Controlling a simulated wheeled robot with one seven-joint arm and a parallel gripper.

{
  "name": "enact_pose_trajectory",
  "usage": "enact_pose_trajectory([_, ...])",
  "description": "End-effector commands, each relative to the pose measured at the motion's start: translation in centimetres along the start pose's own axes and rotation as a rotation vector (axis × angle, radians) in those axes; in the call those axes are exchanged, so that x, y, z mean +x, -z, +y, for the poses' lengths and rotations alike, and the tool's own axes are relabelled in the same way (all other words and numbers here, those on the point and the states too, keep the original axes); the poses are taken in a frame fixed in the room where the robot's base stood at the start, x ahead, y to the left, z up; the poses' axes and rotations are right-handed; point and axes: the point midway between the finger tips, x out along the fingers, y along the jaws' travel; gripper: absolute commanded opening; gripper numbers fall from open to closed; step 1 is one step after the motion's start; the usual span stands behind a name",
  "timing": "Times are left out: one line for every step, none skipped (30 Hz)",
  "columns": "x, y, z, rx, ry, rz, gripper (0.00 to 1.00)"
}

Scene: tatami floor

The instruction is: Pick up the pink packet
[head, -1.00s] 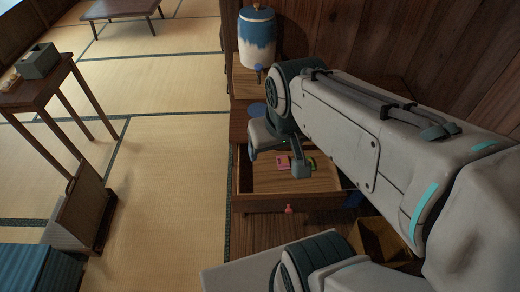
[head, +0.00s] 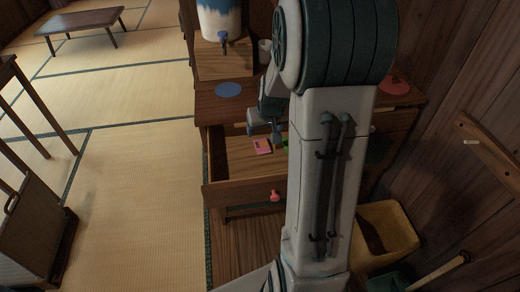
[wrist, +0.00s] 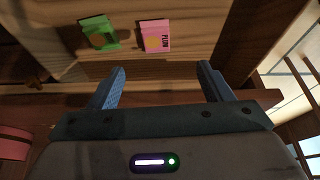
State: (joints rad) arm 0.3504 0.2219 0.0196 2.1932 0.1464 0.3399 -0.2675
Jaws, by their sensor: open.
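The pink packet (head: 262,146) lies flat in the open wooden drawer (head: 227,153). In the wrist view the pink packet (wrist: 154,36) shows dark lettering and a yellow patch, beyond my fingertips and roughly between them. A green packet (wrist: 99,33) lies to its left, apart from it; in the head view the green packet (head: 286,144) is mostly hidden by my arm. My gripper (head: 265,126) is over the drawer, close to the pink packet in the picture. In the wrist view my gripper (wrist: 162,82) is open with nothing between its fingers.
A yellow bin (head: 402,232) stands right. Tatami floor (head: 140,165) at left is clear.

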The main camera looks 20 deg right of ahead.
Motion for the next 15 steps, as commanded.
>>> enact_pose_trajectory([0.8, -0.1, 0.1, 0.001, 0.000, -0.002, 0.73])
enact_pose_trajectory([1.1, -0.1, 0.1, 0.001, 0.000, -0.003, 0.73])
enact_pose_trajectory([1.8, -0.1, 0.0, 0.001, 0.001, -0.004, 0.73])
enact_pose_trajectory([2.3, -0.1, 0.0, 0.000, 0.000, -0.004, 0.73])
enact_pose_trajectory([2.9, -0.1, 0.0, 0.000, 0.001, -0.005, 0.73])
enact_pose_trajectory([3.6, -0.1, 0.0, 0.000, 0.001, -0.004, 0.73])
enact_pose_trajectory([4.2, -0.1, 0.1, 0.000, 0.001, -0.004, 0.73])
enact_pose_trajectory([4.8, -0.1, 0.1, 0.000, 0.001, -0.005, 0.73])
enact_pose_trajectory([5.5, -0.1, 0.1, 0.000, 0.001, -0.004, 0.73])
enact_pose_trajectory([6.0, -0.1, 0.1, 0.000, 0.001, -0.004, 0.73])
enact_pose_trajectory([6.4, -0.1, 0.1, 0.000, 0.001, -0.004, 0.73])
enact_pose_trajectory([6.9, -0.1, 0.1, 0.000, 0.001, -0.004, 0.73])
enact_pose_trajectory([7.2, 0.0, 0.1, 0.000, 0.000, -0.003, 0.73])
enact_pose_trajectory([7.5, 0.0, 0.1, 0.000, 0.000, -0.002, 0.73])
enact_pose_trajectory([7.9, 0.0, 0.1, 0.000, 0.000, -0.002, 0.73])
